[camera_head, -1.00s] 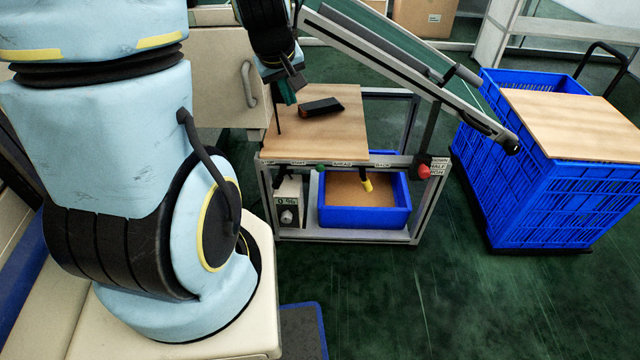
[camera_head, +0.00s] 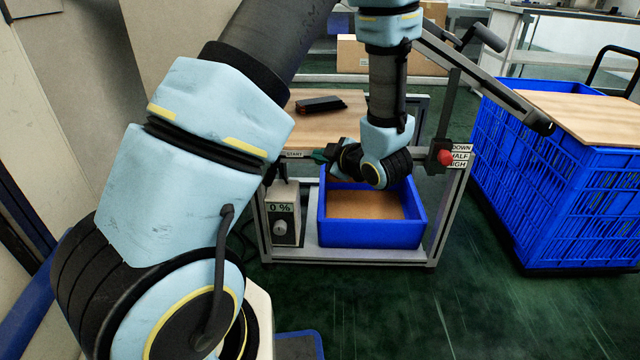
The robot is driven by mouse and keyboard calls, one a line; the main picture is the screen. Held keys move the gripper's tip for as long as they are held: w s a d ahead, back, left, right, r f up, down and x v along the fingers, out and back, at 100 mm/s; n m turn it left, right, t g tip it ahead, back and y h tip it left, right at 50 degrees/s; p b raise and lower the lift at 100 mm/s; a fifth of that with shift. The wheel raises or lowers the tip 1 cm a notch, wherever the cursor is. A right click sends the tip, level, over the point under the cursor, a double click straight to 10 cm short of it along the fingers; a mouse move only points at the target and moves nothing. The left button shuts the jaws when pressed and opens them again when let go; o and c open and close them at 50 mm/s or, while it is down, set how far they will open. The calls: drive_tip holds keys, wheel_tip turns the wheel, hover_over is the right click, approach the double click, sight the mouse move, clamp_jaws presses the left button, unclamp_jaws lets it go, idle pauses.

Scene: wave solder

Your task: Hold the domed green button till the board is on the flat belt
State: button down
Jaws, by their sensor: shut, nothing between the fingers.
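My gripper (camera_head: 320,155) is at the front rail of the wooden-topped stand, just right of the START label (camera_head: 293,155). The domed green button cannot be told apart from the fingertips here; my gripper and wrist cover that part of the rail. Whether the fingers touch it, I cannot tell. No circuit board can be made out.
A red button (camera_head: 445,157) is beside the DOWN, HALF, HIGH labels (camera_head: 459,157). A blue bin (camera_head: 370,236) and a dial box (camera_head: 282,222) reading 0 % stand below. A black object (camera_head: 320,104) lies on the wooden top (camera_head: 300,130). A blue crate (camera_head: 560,190) stands right.

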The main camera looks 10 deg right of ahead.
drive_tip(key=s+f+n+t+y+b, duration=0.1)
drive_tip(key=s+f+n+y+b, duration=0.1)
drive_tip(key=s+f+y+b, duration=0.2)
wheel_tip(320, 180, down, 2)
drive_tip(key=shift+s+f+n+t+b, duration=0.25)
drive_tip(key=shift+s+n+t+b, duration=0.05)
drive_tip(key=shift+s+b, duration=0.6)
drive_tip(key=shift+w, duration=0.1)
drive_tip(key=w+d, duration=0.1)
drive_tip(key=w, duration=0.7)
drive_tip(key=shift+w+d, duration=0.25)
drive_tip(key=shift+w, duration=0.05)
drive_tip(key=shift+w, duration=0.1)
idle(1.2)
drive_tip(key=shift+w, duration=0.35)
